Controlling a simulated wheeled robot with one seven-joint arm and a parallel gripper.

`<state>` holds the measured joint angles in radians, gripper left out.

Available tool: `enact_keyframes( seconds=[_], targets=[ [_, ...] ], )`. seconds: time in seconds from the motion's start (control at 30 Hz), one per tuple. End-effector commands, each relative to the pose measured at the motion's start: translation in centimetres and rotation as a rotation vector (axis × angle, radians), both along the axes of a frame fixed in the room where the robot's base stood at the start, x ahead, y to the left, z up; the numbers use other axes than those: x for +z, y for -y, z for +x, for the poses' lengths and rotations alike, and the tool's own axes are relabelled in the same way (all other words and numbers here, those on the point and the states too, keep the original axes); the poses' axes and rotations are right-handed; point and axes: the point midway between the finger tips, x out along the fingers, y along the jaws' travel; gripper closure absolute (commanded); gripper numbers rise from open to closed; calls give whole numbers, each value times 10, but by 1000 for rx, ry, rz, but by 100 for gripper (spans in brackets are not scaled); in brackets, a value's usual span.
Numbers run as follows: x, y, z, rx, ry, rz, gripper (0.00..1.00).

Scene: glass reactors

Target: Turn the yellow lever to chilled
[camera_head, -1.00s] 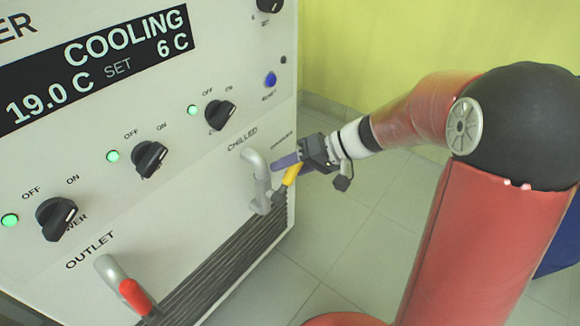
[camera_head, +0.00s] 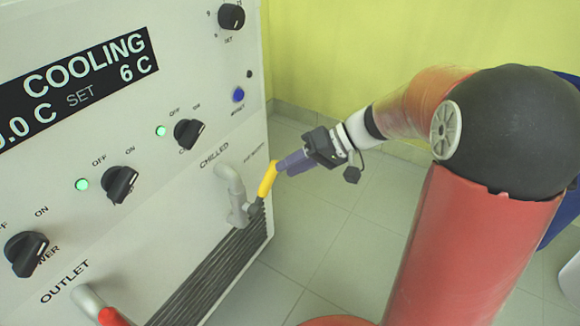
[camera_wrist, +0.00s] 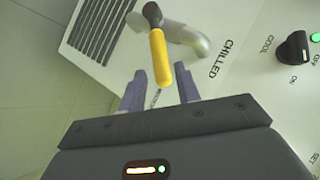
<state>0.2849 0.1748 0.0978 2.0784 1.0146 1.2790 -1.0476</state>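The yellow lever (camera_head: 267,181) sits on a dark stem beside the grey chilled outlet pipe (camera_head: 234,190) at the low right of the cooling panel. It points up and slightly right in the head view. My gripper (camera_head: 281,166) has purple fingers and reaches in from the right, with its tips close by the lever's upper end. In the wrist view the lever (camera_wrist: 159,55) extends toward the open fingers (camera_wrist: 160,68), and its free end lies between them with a gap on each side. I cannot tell whether a finger touches it.
The panel (camera_head: 150,220) carries several black knobs, green lights and a blue button (camera_head: 238,95). A red-handled outlet (camera_head: 110,316) is at lower left. A dark ribbed grille (camera_head: 215,270) lies below the lever.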

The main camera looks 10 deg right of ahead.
Motion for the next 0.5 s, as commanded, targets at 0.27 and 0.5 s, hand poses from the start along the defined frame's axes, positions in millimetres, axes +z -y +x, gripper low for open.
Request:
enact_keyframes(
  seconds=[0.27, 0.5],
  targets=[
    [11, 6, -63, -37, -44, -280, 100],
    [15, 26, -108, -141, -44, -511, 100]
  ],
)
